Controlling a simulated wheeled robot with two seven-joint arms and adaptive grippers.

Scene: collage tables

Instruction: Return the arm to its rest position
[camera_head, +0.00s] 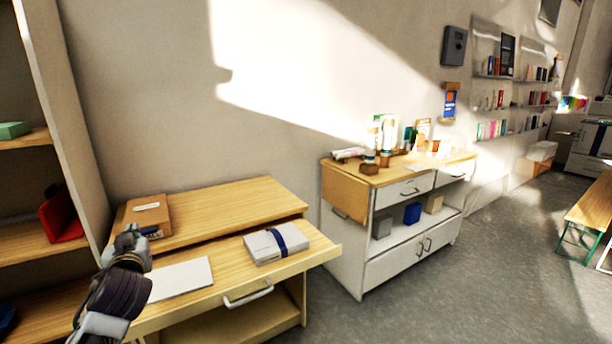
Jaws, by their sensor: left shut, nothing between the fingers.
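My left gripper (131,236) shows at the lower left, at the end of my left arm, which comes in from the lower left. It is shut with nothing between its fingers. It is in front of the wooden desk (235,205) and overlaps the lower edge of a brown box (148,213) in the picture. I cannot tell whether it touches the box. My right gripper is not in view.
The desk's pulled-out drawer (222,282) holds a white sheet (181,279) and a grey bundle with a dark blue band (262,249). An open shelf (25,138) stands at the left. A white cabinet (345,256) stands right of the desk.

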